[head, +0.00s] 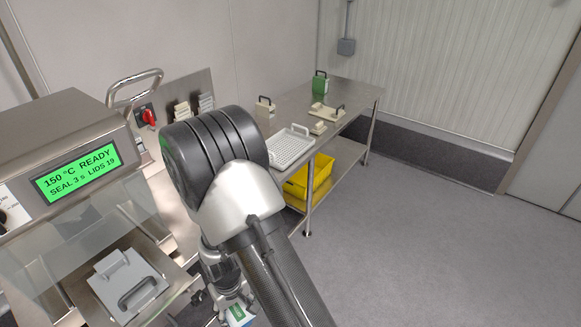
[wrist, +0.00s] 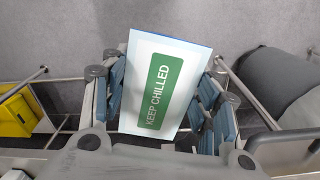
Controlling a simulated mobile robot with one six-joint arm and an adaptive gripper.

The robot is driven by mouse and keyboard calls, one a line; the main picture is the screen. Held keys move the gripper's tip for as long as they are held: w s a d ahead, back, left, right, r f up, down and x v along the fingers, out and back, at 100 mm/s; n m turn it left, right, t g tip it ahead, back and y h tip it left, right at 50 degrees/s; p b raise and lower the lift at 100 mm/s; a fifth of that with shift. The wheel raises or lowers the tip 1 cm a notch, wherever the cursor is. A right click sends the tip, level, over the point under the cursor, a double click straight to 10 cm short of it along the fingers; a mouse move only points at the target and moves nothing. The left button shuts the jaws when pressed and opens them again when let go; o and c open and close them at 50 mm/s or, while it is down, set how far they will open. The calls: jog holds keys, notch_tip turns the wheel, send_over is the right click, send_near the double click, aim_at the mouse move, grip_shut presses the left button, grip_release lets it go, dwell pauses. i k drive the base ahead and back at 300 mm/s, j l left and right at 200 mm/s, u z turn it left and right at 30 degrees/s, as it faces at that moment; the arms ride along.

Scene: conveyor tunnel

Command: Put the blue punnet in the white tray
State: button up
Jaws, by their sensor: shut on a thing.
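The blue punnet (wrist: 141,62) is between my gripper's (wrist: 165,95) fingers in the wrist view, with a white top, a green KEEP CHILLED label and a thin blue edge. It sits tilted in the picture. My gripper is shut on it. In the head view only a bit of the punnet (head: 236,312) shows at the bottom edge, below my wrist; my arm hides most of the gripper. The white tray (head: 291,148), shallow with a grid floor, lies on the near end of the steel table, to the right of my arm, apart from the punnet. I see nothing in it.
The steel table (head: 345,93) also carries a green container (head: 320,83) and cream pieces with dark handles. A yellow crate (head: 309,180) is on its lower shelf. A sealing machine (head: 75,150) reading 150 °C READY stands at left. The floor at right is clear.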

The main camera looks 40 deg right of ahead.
aim_at(284, 150)
jog(key=i+l+u, duration=0.1)
jog(key=l, duration=0.55)
jog(key=i+l, duration=0.3)
jog(key=l, duration=0.35)
jog(key=i+l+u, duration=0.15)
jog(key=l, duration=0.5)
jog(key=i+l+u, duration=0.1)
jog(key=l, duration=0.6)
jog(key=i+l+u, duration=0.1)
jog(key=l, duration=0.55)
jog(key=i+l, duration=0.15)
jog(key=l, duration=0.55)
jog(key=i+l+u, duration=0.15)
jog(key=l, duration=0.55)
